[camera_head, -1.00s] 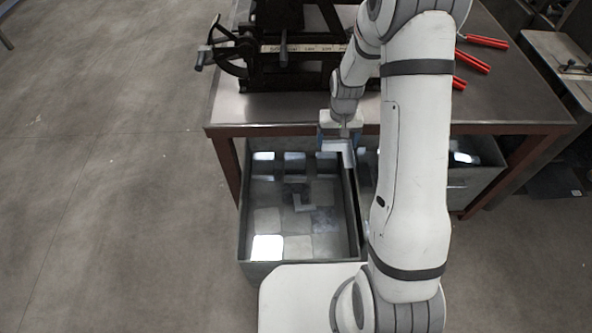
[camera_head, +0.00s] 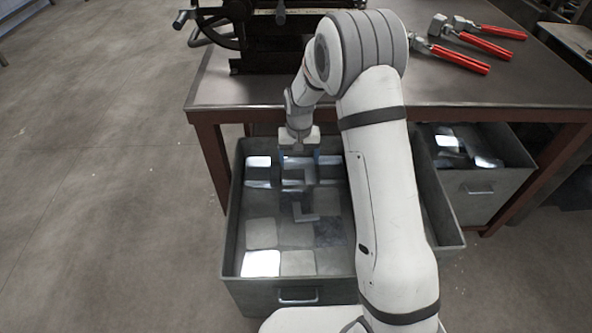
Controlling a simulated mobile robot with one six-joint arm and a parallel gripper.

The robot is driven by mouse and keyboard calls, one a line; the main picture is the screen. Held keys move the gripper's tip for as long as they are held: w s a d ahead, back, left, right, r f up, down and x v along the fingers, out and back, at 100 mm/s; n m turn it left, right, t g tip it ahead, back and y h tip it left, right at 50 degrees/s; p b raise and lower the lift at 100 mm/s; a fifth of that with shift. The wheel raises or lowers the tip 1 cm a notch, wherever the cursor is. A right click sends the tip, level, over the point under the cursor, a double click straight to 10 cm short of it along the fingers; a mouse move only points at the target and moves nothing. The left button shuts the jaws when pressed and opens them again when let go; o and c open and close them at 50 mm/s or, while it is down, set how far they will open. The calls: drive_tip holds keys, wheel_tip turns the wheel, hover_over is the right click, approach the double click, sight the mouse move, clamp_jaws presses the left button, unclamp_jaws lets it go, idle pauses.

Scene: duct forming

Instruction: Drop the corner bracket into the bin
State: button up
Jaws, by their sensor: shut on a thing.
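My gripper (camera_head: 299,157) is over the back part of the grey metal bin (camera_head: 243,293), with its blue fingers pointing down. It is shut on the corner bracket (camera_head: 304,175), a pale L-shaped metal piece that shows just below the fingers. The bracket appears to be above the bin's contents; its exact height is hard to tell. Another L-shaped piece (camera_head: 304,212) lies inside the bin among several flat metal squares. My arm hides much of the bin's right side.
A workbench (camera_head: 480,85) stands behind the bin, its front edge close to my arm. It carries a dark machine (camera_head: 262,45) and several red-handled tools (camera_head: 460,58). A second grey bin (camera_head: 490,190) stands to the right. Open floor lies to the left.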

drive_tip(key=shift+w+a+f+b, duration=0.1)
drive_tip(key=shift+a+f+b, duration=0.15)
drive_tip(key=shift+f, duration=0.15)
drive_tip(key=shift+w+a+f+b, duration=0.1)
drive_tip(key=shift+a+f+b, duration=0.1)
drive_tip(key=shift+f, duration=0.2)
wheel_tip(320, 180, down, 6)
drive_tip(key=b, duration=0.3)
drive_tip(key=shift+r+b, duration=0.1)
drive_tip(key=shift+b, duration=0.25)
drive_tip(key=o, duration=0.9)
